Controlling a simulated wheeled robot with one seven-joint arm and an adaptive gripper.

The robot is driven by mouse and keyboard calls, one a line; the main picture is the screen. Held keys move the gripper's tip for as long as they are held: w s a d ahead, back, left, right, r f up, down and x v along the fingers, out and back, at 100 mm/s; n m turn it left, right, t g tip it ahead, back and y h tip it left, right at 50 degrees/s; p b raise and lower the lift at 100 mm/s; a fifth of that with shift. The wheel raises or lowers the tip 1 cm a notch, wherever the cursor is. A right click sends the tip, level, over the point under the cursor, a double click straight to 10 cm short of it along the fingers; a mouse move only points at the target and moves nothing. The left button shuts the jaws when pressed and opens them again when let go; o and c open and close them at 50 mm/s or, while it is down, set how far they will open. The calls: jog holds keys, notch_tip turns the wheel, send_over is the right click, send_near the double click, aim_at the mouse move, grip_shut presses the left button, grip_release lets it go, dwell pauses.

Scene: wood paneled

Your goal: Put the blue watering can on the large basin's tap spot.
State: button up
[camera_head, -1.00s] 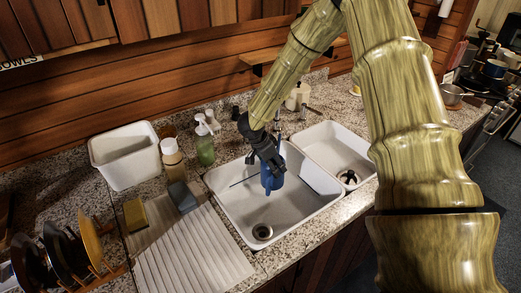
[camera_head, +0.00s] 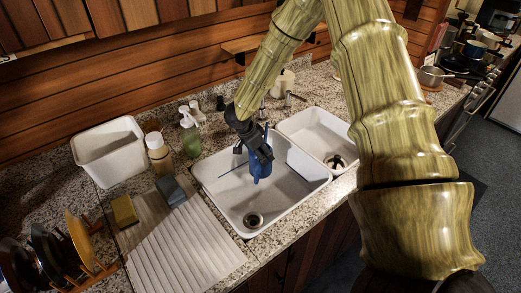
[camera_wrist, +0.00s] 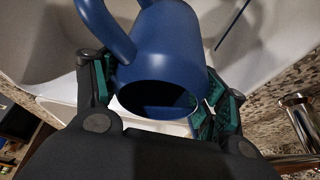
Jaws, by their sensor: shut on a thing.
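The blue watering can (camera_head: 261,167) is in my gripper (camera_head: 258,150), over the large white basin (camera_head: 230,206). In the wrist view the can (camera_wrist: 172,45) sits between the two fingers (camera_wrist: 155,100), with its open mouth facing the camera and its curved handle or spout at the upper left. My gripper is shut on the can. In the head view the gripper covers the can's upper part. Whether the can touches the basin floor cannot be told. The tap is mostly hidden behind the arm; a metal tube (camera_wrist: 297,110) shows at the right of the wrist view.
A smaller basin (camera_head: 318,135) with a dark drain item adjoins at the right. Left of the large basin are a ribbed drainboard (camera_head: 185,245), a yellow sponge (camera_head: 124,211), bottles (camera_head: 190,135), a white tub (camera_head: 108,150) and a plate rack (camera_head: 70,255). The large basin's front part is clear.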

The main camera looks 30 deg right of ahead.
aim_at(251, 152)
jog(key=f, duration=0.2)
jog(key=shift+w+f, duration=0.25)
jog(key=shift+f, duration=0.05)
jog(key=shift+s+f+b, duration=0.2)
jog(key=shift+f+b, duration=0.25)
jog(key=shift+f, duration=0.05)
jog(key=shift+w+f, duration=0.1)
jog(key=shift+f, duration=1.3)
jog(key=shift+f, duration=0.25)
jog(key=o, duration=1.2)
jog(key=v, duration=1.2)
